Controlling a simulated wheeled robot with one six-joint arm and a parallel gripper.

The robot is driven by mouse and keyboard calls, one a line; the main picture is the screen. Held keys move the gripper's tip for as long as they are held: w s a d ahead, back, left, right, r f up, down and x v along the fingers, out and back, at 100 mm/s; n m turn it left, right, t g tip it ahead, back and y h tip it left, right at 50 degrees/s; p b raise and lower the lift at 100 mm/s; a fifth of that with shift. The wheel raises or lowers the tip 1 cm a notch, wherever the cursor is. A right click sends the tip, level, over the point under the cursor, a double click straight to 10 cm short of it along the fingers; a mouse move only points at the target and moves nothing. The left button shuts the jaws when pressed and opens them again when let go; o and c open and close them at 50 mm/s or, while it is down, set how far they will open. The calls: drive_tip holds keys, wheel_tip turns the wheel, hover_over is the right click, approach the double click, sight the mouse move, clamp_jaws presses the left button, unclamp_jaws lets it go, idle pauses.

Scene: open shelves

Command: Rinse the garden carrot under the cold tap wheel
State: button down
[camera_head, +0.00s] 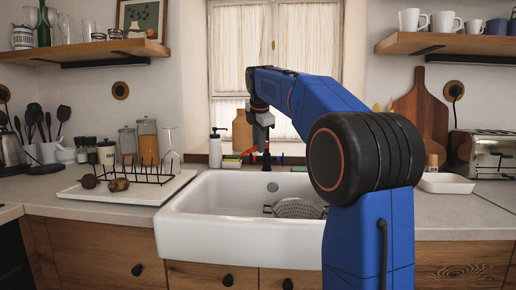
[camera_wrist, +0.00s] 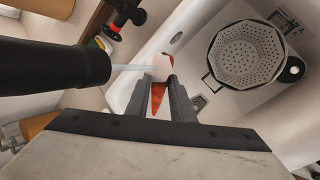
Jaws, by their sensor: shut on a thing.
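My gripper (camera_wrist: 158,88) is shut on the orange carrot (camera_wrist: 158,97), which sits between the two fingers in the wrist view. A thick black spout (camera_wrist: 75,68) comes in from the left, and a pale, clear stream (camera_wrist: 132,68) runs from it to the carrot. A whitish patch covers part of the carrot there. In the head view my gripper (camera_head: 262,135) hangs over the back of the white sink (camera_head: 205,215); I cannot make out the carrot there. A red and black fitting (camera_wrist: 113,27) shows near the spout; I cannot tell which wheel is the cold one.
A metal colander (camera_head: 298,207) stands in the sink's right part and also shows in the wrist view (camera_wrist: 248,55). A white board (camera_head: 100,196) with dark round vegetables and a black rack (camera_head: 150,172) lies left. A soap bottle (camera_head: 215,150) stands behind the sink. The sink's left part is clear.

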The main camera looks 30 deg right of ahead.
drive_tip(key=shift+s+d, duration=0.2)
drive_tip(key=shift+d, duration=0.25)
drive_tip(key=shift+a, duration=0.1)
drive_tip(key=shift+w+a, duration=0.3)
drive_tip(key=shift+a, duration=0.15)
drive_tip(key=s+a, duration=0.3)
drive_tip(key=s, duration=0.4)
drive_tip(key=shift+s+a, duration=0.15)
drive_tip(key=shift+a, duration=0.05)
idle(0.8)
idle(1.2)
drive_tip(key=s+a+r, duration=0.2)
drive_tip(key=s+r, duration=0.2)
drive_tip(key=shift+s, duration=0.25)
idle(0.4)
